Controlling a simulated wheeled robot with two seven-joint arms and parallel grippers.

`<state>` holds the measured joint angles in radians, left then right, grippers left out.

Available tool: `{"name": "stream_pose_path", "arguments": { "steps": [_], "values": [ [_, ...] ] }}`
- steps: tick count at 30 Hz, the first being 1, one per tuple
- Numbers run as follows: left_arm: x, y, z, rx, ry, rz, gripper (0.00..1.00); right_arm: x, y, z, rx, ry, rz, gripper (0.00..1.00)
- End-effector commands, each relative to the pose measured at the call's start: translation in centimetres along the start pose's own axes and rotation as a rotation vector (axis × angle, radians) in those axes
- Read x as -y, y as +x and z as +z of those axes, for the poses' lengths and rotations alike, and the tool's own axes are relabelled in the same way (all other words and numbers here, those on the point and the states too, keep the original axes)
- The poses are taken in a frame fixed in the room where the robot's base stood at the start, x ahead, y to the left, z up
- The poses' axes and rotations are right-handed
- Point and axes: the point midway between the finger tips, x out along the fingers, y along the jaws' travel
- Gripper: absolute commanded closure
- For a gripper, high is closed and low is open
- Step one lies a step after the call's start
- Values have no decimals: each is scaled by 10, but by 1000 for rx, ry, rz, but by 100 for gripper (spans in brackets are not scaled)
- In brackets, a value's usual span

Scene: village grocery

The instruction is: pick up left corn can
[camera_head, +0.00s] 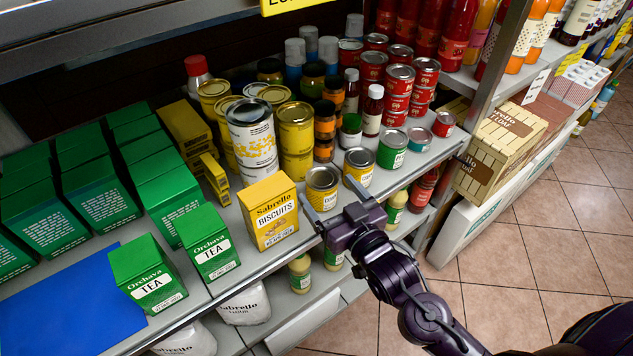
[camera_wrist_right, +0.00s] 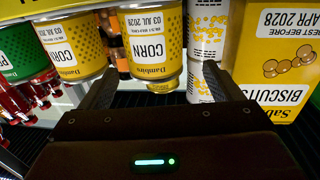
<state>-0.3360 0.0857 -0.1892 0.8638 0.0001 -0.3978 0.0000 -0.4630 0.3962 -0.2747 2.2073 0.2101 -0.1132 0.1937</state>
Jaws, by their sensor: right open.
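The left corn can (camera_head: 322,185) is yellow with a white label and a metal lid. It stands upright at the shelf's front edge, right of the yellow biscuits box (camera_head: 270,212). It also shows in the middle of the right wrist view (camera_wrist_right: 152,45), upside down. My right gripper (camera_head: 325,189) is open in front of this can, one finger toward each side. In the wrist view its fingers (camera_wrist_right: 160,70) flank the can; contact is not visible. A second corn can (camera_head: 359,166) stands just to the right. My left gripper is not in view.
A green can (camera_head: 392,148) stands beyond the second corn can. Taller yellow and white cans (camera_head: 252,135) stand behind the biscuits box. Green tea boxes (camera_head: 147,272) fill the left. Jars (camera_head: 300,272) stand on the shelf below. The tiled floor (camera_head: 540,240) is clear at right.

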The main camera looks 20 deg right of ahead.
Motion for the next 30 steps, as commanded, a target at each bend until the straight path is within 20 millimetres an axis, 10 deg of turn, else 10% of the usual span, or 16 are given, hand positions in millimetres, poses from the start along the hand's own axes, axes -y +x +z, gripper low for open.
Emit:
{"name": "stream_pose_path", "arguments": {
  "steps": [26, 30],
  "values": [
    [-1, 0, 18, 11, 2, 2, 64, -6, 69, -4, 2, -1, 0, 15],
    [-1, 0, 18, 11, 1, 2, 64, -6, 69, -4, 1, -1, 0, 32]
  ]
}}
